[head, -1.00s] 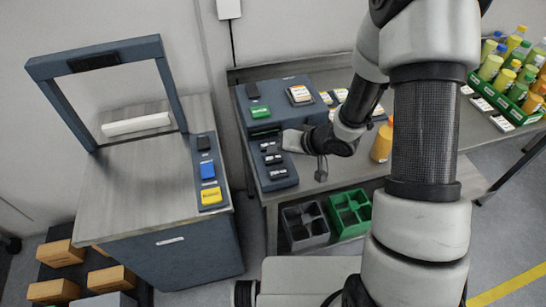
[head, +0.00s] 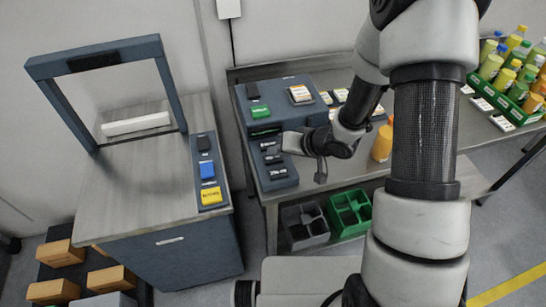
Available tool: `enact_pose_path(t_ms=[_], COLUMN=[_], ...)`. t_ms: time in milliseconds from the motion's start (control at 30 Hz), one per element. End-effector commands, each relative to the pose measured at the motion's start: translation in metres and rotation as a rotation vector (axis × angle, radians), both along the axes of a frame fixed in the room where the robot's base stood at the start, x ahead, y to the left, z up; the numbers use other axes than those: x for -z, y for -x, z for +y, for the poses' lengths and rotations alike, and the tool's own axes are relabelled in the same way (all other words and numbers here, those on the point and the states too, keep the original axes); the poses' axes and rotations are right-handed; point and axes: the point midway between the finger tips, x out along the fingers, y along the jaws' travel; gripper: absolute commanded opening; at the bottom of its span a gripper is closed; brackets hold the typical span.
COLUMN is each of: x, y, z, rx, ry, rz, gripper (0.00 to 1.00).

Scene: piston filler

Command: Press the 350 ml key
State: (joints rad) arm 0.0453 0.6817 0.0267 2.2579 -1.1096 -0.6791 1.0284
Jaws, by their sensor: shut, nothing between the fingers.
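A dark blue filling machine (head: 268,95) stands on the left end of the grey bench. Its low front panel (head: 283,184) carries a column of dark keys. The lowest key (head: 278,171) has a pale label, too small to read, so I cannot tell which key is the 350 ml one. My gripper (head: 279,149) is shut and empty, pointing left over the upper part of this panel beside the keys. Its fingertips are small and dark against the panel, and I cannot tell whether they touch a key. The arm and hand hide the panel's right side.
An orange bottle (head: 382,143) stands right of my wrist. A framed station (head: 205,170) stands left; a green bottle crate (head: 505,87) is far right.

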Motion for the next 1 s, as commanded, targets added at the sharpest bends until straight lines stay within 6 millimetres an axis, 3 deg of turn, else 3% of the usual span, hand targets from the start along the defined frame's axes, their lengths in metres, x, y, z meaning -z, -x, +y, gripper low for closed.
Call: enact_pose_path(t_ms=[1000], x=[0.0086], y=[-0.0002], z=[-0.0005], rx=[0.001], ry=[0.0], rz=[0.001], gripper=[0.0])
